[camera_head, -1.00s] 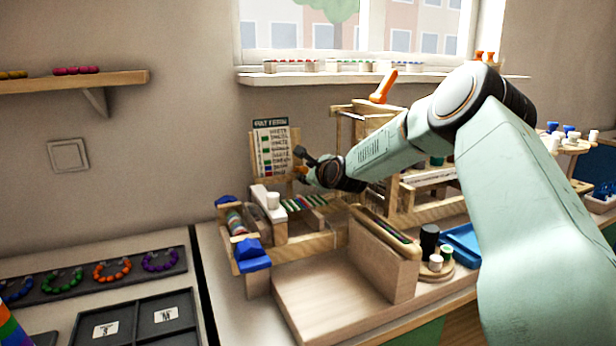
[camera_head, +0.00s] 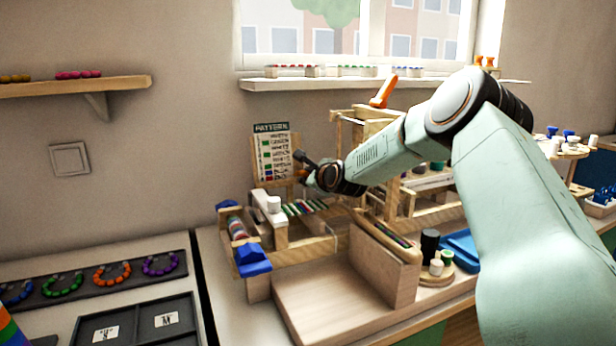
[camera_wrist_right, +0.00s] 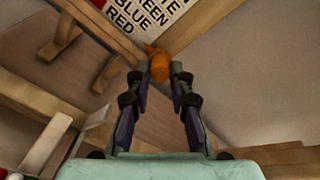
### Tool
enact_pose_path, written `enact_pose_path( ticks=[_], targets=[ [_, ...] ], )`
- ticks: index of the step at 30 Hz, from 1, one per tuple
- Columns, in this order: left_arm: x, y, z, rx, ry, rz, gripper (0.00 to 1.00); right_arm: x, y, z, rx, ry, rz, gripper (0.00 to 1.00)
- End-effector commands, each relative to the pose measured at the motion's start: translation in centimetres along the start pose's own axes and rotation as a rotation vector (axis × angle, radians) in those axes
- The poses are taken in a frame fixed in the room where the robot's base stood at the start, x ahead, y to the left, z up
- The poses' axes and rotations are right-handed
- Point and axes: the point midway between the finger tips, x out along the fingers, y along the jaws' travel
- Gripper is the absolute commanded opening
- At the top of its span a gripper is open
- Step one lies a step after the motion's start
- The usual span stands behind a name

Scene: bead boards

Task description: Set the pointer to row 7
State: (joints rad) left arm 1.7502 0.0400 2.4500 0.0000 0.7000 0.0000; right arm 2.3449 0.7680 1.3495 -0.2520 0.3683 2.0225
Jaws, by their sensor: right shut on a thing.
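The pattern card (camera_head: 279,155) stands upright on a wooden board behind the bead loom, with rows of coloured squares and words. My right gripper (camera_head: 303,170) is at the card's right edge, low down. In the right wrist view its fingers (camera_wrist_right: 160,78) are shut on an orange pointer (camera_wrist_right: 158,64), beside the wooden edge of the card's board. The pointer is mostly hidden by my gripper in the head view. Which row it marks I cannot tell. My left gripper is not in view.
The wooden loom (camera_head: 290,245) with blue end blocks stands below the card. A round stand (camera_head: 437,272) with black and white spools and a blue tray (camera_head: 462,246) lie right of it. A dark bracelet board (camera_head: 100,277) lies left.

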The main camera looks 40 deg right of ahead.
Motion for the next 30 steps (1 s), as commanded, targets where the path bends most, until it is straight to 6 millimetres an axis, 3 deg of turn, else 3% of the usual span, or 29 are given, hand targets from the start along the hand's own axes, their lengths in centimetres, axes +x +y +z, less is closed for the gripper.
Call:
enact_pose_path(
  ticks=[19,20,21,23,30],
  targets=[
    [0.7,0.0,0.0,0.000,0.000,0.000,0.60,-0.1,-1.0,1.3,-0.004,-0.001,0.005,0.00],
    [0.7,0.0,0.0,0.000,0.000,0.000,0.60,-0.1,-1.0,1.3,-0.004,-0.001,0.005,0.23],
    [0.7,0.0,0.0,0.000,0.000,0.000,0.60,-0.1,-1.0,1.3,-0.004,-0.001,0.005,0.27],
    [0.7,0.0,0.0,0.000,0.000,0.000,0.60,-0.1,-1.0,1.3,-0.003,-0.001,0.004,0.32],
    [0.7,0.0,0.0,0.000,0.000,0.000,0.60,-0.1,-1.1,1.2,-0.002,-0.001,0.002,0.32]
  ],
)
